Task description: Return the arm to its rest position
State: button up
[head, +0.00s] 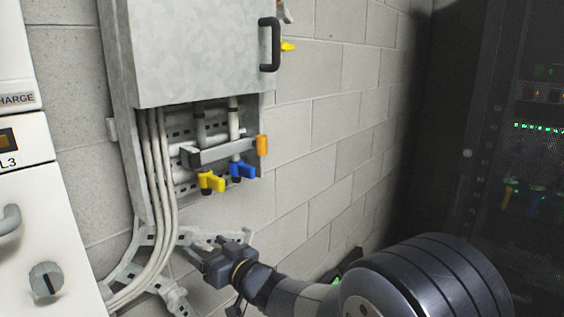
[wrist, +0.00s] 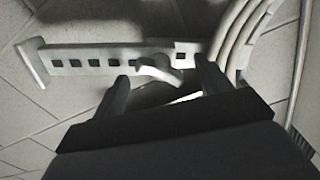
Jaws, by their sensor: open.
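My gripper (head: 221,243) is low in the head view, below the grey metal cabinet (head: 190,50). My dark arm reaches to it from the lower right. In the wrist view my gripper (wrist: 163,78) shows two dark fingers spread apart. I see nothing clamped between them. A pale slotted bracket (wrist: 85,60) lies beyond the fingertips, with a small light curved piece (wrist: 158,70) seen between them. I cannot tell whether the fingers touch the bracket.
White cables (head: 165,170) run down from the cabinet to the left of my gripper. Yellow (head: 212,182) and blue (head: 241,169) valve handles sit above it. A white panel (head: 40,220) stands at left, a dark rack (head: 520,150) at right. Bare block wall (head: 320,130) lies between.

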jog(key=n+b, duration=0.2)
jog(key=n, duration=0.2)
jog(key=shift+f+n, duration=0.1)
jog(key=shift+n, duration=0.3)
jog(key=n+b, duration=0.3)
jog(key=n, duration=0.1)
jog(key=shift+s+n, duration=0.1)
jog(key=shift+n, duration=0.2)
jog(key=shift+v, duration=1.15)
